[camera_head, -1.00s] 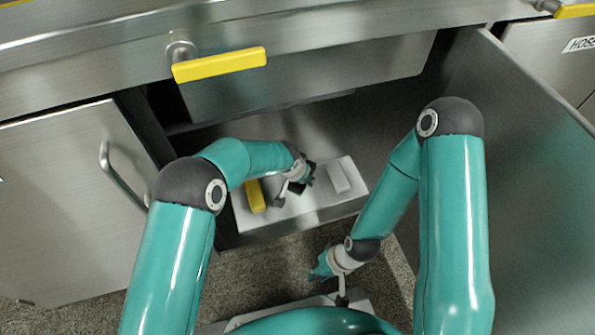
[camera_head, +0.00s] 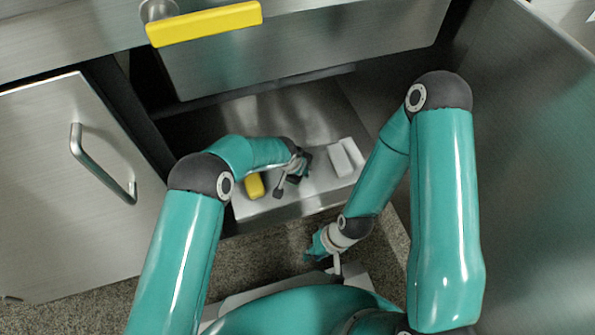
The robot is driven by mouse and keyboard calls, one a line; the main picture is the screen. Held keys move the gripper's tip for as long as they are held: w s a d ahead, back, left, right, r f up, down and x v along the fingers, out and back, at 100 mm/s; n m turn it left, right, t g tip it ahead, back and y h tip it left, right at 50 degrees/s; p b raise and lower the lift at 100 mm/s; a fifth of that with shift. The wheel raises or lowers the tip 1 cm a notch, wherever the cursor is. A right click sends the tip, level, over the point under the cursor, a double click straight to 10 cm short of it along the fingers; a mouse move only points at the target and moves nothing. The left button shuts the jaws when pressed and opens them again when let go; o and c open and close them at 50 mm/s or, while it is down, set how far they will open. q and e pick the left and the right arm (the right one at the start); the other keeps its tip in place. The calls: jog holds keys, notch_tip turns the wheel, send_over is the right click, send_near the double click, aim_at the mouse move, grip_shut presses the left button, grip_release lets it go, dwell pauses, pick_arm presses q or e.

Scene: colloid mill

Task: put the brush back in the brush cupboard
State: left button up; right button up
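The open cupboard (camera_head: 275,118) is in front of me, with a pale raised tray (camera_head: 296,206) in its bottom. A yellow block-like thing (camera_head: 254,185) lies on the tray's left part, and a white block (camera_head: 342,158) on its right part. I cannot tell whether either is the brush. My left gripper (camera_head: 293,177) is over the tray between them, its fingers spread and nothing seen between them. My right gripper (camera_head: 325,257) is lower, in front of the tray and above the floor.
An open steel door (camera_head: 520,150) stands close to my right arm. A closed door with a bar handle (camera_head: 104,165) is at the left. A yellow lever handle (camera_head: 204,24) juts out above. Speckled floor (camera_head: 250,262) shows below the cupboard.

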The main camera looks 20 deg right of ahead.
pick_arm(q)
jog(key=shift+f, duration=0.1)
jog(key=shift+f, duration=0.1)
jog(key=o, duration=1.2)
jog(key=p+v, duration=0.4)
jog(key=v, duration=0.7)
jog(key=shift+s+a+r, duration=0.15)
jog(key=shift+r, duration=0.4)
jog(key=shift+s, duration=0.1)
